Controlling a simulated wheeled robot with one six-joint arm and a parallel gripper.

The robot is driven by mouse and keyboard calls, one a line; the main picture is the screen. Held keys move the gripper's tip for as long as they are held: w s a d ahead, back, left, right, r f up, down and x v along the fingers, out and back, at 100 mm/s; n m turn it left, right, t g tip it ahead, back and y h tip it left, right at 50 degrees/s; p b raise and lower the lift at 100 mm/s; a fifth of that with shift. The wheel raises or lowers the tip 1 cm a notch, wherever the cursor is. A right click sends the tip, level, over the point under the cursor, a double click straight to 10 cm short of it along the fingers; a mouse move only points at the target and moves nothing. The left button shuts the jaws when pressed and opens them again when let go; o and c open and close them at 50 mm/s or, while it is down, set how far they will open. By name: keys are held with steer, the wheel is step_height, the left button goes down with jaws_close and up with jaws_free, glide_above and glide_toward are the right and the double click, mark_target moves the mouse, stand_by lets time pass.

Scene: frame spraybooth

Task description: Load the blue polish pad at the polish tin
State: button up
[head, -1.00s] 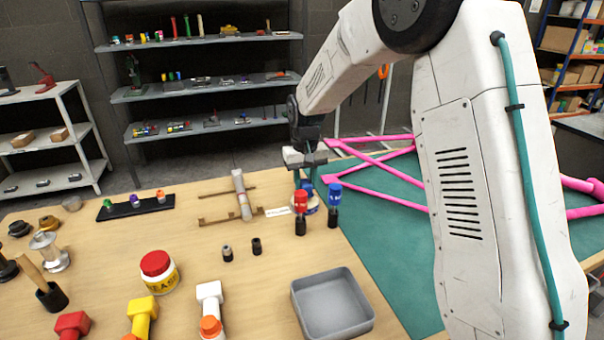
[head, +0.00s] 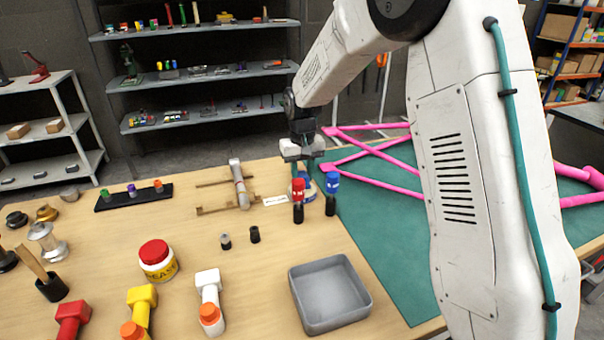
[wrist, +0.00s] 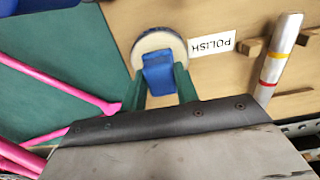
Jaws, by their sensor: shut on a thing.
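My gripper (wrist: 160,82) has green fingers shut on the blue polish pad (wrist: 158,74), with the pad between the fingertips. In the wrist view the pad overlaps the near part of the round polish tin (wrist: 152,42), which has a cream inside and a blue rim. I cannot tell whether the pad touches the cream. A white label reading POLISH (wrist: 211,43) lies beside the tin. In the head view my gripper (head: 303,172) points down over the tin (head: 311,196), which is partly hidden behind a red-topped bottle (head: 298,190).
A blue-topped bottle (head: 332,190) stands beside the red-topped one, close to the tin. A striped tube on a wooden rest (head: 240,185) lies left of the label. A pink frame (head: 365,160) lies on the green mat (head: 375,235). A grey tray (head: 330,295) sits nearer.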

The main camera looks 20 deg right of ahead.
steer(key=shift+f, duration=0.55)
stand_by(1.2)
steer(key=shift+r, duration=3.55)
